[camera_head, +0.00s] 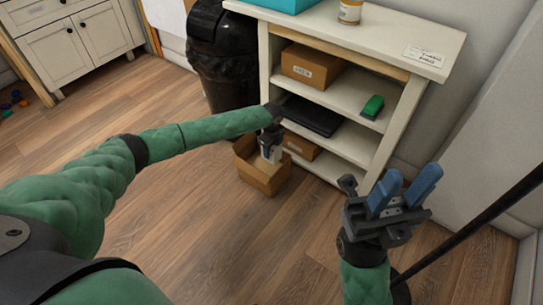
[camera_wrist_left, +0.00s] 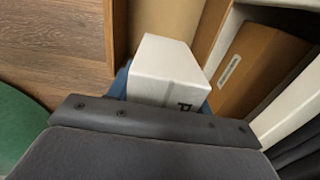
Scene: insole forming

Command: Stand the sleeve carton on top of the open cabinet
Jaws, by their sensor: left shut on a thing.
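The sleeve carton is a small white box (camera_wrist_left: 170,72) with dark print in the left wrist view. My left gripper (camera_head: 270,146) is shut on it, at the open cardboard box (camera_head: 262,178) on the floor. In the head view the carton shows only as a small pale patch at the box's mouth; whether it is still partly inside I cannot tell. The open cabinet (camera_head: 388,48) is a cream shelf unit with a pale top, right of the cardboard box. My right gripper (camera_head: 410,178) has blue fingers apart and is empty, in front of the cabinet's right side.
On the cabinet top are a teal box (camera_head: 285,4), a jar (camera_head: 350,11) and a label card (camera_head: 424,56), with bare surface between jar and card. The shelves hold a brown box (camera_head: 311,67), a green item (camera_head: 372,106) and a dark flat object (camera_head: 312,115). A black bin (camera_head: 222,62) stands left.

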